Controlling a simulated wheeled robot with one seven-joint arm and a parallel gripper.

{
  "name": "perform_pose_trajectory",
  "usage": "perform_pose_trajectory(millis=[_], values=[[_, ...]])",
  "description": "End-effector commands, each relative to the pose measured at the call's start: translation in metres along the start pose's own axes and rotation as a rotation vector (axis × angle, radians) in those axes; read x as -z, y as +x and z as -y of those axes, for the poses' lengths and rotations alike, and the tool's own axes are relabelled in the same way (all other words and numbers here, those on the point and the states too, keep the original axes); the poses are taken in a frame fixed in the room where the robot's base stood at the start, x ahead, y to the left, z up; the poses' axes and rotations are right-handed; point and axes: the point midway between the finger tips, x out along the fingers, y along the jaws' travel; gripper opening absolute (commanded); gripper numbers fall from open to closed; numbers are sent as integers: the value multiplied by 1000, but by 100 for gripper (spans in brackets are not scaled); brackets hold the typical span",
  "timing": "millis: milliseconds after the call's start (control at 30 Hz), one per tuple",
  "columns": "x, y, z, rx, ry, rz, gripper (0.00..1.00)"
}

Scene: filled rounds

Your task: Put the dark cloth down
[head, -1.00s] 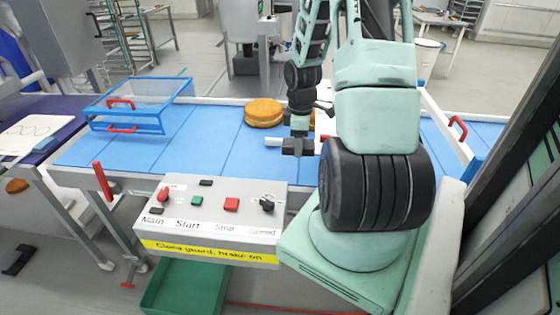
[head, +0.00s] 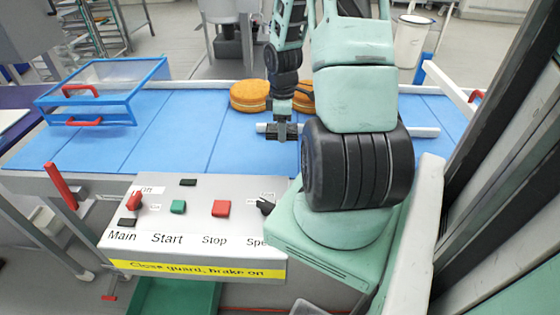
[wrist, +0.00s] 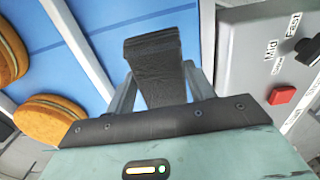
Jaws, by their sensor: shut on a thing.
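The dark cloth (wrist: 152,72) is a folded, ribbed black strip held between the two fingers of my gripper (wrist: 157,88) in the wrist view. It sticks out past the fingertips, over the blue belt (wrist: 105,15). In the head view my gripper (head: 283,130) hangs low over the belt, by a white bar (head: 425,132) that lies across it. There the cloth is too small and dark to tell apart from the gripper. I cannot tell whether the cloth touches the belt.
Two filled rounds (head: 250,96) (head: 303,98) lie just behind my gripper. A blue-framed clear guard (head: 105,90) stands at the left of the belt. A control box (head: 195,215) with buttons is in front. The belt between guard and gripper is clear.

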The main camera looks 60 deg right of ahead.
Motion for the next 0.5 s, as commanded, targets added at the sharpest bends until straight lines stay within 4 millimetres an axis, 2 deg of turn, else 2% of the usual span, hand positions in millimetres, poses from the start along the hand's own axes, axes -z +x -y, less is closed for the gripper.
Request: perform_pose_trajectory(millis=[300, 500], values=[[0, 49, 1, 5, -2, 2, 21], [0, 64, 0, 3, -1, 1, 21]])
